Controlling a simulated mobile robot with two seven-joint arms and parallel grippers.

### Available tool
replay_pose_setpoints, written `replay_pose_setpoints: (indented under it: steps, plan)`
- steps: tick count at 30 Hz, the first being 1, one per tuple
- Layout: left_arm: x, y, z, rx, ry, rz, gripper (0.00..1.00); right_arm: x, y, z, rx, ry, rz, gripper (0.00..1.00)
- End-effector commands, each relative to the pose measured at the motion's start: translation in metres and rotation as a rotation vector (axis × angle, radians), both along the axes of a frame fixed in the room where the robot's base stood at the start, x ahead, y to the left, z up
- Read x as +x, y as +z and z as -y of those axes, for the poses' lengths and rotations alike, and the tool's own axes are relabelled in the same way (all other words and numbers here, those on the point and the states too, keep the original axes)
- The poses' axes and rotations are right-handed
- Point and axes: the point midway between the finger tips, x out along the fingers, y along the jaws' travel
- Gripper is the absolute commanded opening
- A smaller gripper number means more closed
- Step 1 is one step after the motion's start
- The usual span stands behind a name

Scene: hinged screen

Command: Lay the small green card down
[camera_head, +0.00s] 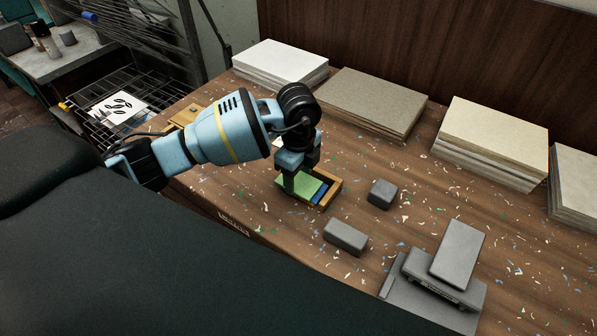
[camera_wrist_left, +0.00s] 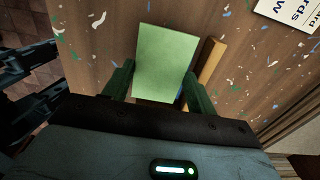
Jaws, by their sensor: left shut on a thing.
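The small green card (camera_head: 307,187) is between the fingers of my left gripper (camera_head: 300,176), which is shut on it. In the left wrist view the card (camera_wrist_left: 166,62) sticks out flat beyond the two dark green fingers, one at each side edge. In the head view it is over or beside a small wooden tray (camera_head: 334,191) with something blue (camera_head: 320,194) in it; I cannot tell whether card and tray touch. The gripper hides part of the tray.
Two grey blocks (camera_head: 382,193) (camera_head: 346,236) lie right of and in front of the tray. A grey stand (camera_head: 458,254) is at the front right. Stacks of boards (camera_head: 371,103) line the back wall. The scrap-strewn table (camera_head: 270,215) is otherwise mostly clear. A wire rack (camera_head: 90,95) stands left.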

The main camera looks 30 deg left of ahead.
Motion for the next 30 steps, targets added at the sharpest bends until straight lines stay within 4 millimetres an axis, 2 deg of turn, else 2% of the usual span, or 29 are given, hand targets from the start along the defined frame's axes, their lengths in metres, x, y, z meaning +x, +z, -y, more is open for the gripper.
replay_pose_setpoints:
  steps: [27,28,30]
  plan:
    - [0.0,-0.018,0.0,0.0,-0.001,-0.001,0.41,0.0,0.0,0.0,0.0,0.0,0.0,0.36]
    - [0.0,-0.018,0.0,0.0,-0.001,-0.001,0.58,0.0,0.0,0.0,0.0,0.0,0.0,0.36]
    - [0.0,-0.018,0.0,0.0,-0.001,-0.001,0.68,0.0,0.0,0.0,0.0,0.0,0.0,0.36]
